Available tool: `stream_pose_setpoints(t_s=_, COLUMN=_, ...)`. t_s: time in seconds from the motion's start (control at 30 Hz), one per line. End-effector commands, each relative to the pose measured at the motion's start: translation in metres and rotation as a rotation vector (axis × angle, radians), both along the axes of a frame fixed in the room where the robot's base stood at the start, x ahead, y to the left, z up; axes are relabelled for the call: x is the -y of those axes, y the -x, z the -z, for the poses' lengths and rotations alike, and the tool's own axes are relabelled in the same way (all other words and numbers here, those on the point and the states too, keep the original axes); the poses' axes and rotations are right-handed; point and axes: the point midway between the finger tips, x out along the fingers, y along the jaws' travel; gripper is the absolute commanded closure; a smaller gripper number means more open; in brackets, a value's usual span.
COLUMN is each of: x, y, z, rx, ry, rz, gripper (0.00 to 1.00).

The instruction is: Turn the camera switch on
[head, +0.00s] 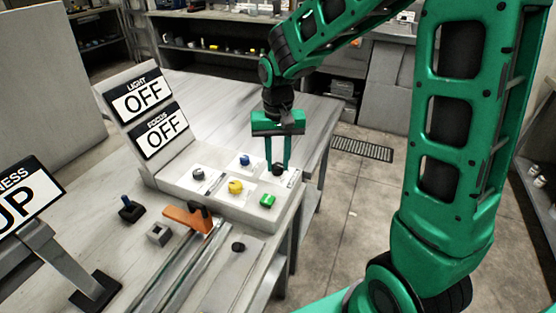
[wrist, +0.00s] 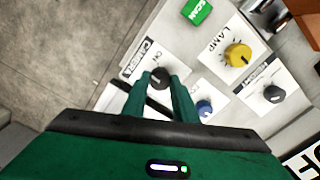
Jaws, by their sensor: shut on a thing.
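The camera switch (wrist: 159,77) is a dark round knob on a white plate marked CAMERA, with ON lettered beside it in the wrist view. In the head view the dark knob (head: 279,170) is at the right end of the grey control panel (head: 225,205). My green gripper (head: 279,166) reaches down from above, with one finger on each side of the knob. The wrist view shows my gripper (wrist: 160,80) shut on it. The fingers hide parts of the knob's sides, and its pointer direction is hard to tell.
Close by on the panel are a blue knob (wrist: 204,108), the yellow LAMP knob (wrist: 238,54), a dark knob (wrist: 273,93) and the green SCAN button (wrist: 197,11). Signs read LIGHT OFF (head: 141,97) and FOCUS OFF (head: 161,133). An orange-handled slide (head: 187,218) stands in front.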

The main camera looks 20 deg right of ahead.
Motion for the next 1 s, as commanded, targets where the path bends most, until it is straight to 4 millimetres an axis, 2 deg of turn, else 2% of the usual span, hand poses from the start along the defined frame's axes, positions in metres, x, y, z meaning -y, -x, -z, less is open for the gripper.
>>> stream_pose_setpoints(t_s=0.6, x=-0.0004, y=-0.0026, z=-0.0011, rx=0.006, ry=0.0, rz=0.554, gripper=0.97)
stream_pose_setpoints(t_s=1.0, x=-0.0011, y=-0.0032, z=-0.0013, rx=0.008, ry=-0.002, rz=0.74, gripper=0.97)
